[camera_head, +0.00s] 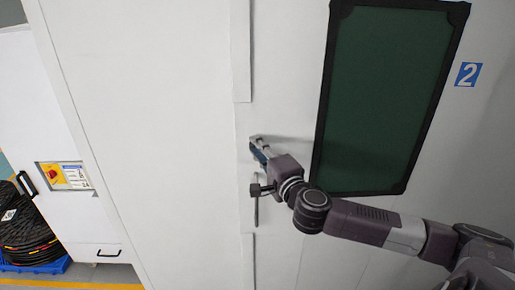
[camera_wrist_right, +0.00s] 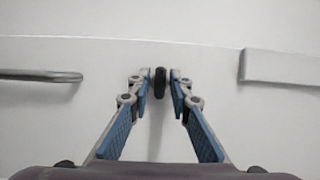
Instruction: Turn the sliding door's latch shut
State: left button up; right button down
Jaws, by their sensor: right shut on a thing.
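The sliding door (camera_head: 300,110) is a white panel with a dark green window. Its latch (camera_wrist_right: 160,83) shows in the right wrist view as a small dark upright piece between the fingertips. My right gripper (camera_head: 255,147), with blue-padded fingers, reaches the door from the right at the seam. In the right wrist view my right gripper (camera_wrist_right: 160,84) has its fingertips closed in on both sides of the latch. In the head view the fingers largely hide the latch, so its turn angle is hard to read. My left gripper is not in view.
A grey bar handle (camera_wrist_right: 40,75) lies beside the latch in the wrist view; it hangs upright (camera_head: 256,210) below my gripper. A raised white strip (camera_head: 242,50) runs above. A panel with a red button (camera_head: 62,176) and black reels (camera_head: 25,230) are at the far left.

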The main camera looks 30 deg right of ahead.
jog(key=shift+a+f, duration=0.1)
jog(key=c, duration=2)
grip_release()
jog(key=shift+s+a, duration=0.3)
jog(key=shift+s, duration=1.65)
jog(key=shift+s+a, duration=0.35)
jog(key=shift+s, duration=1.65)
jog(key=shift+s+a, duration=0.3)
jog(key=shift+s, duration=1.65)
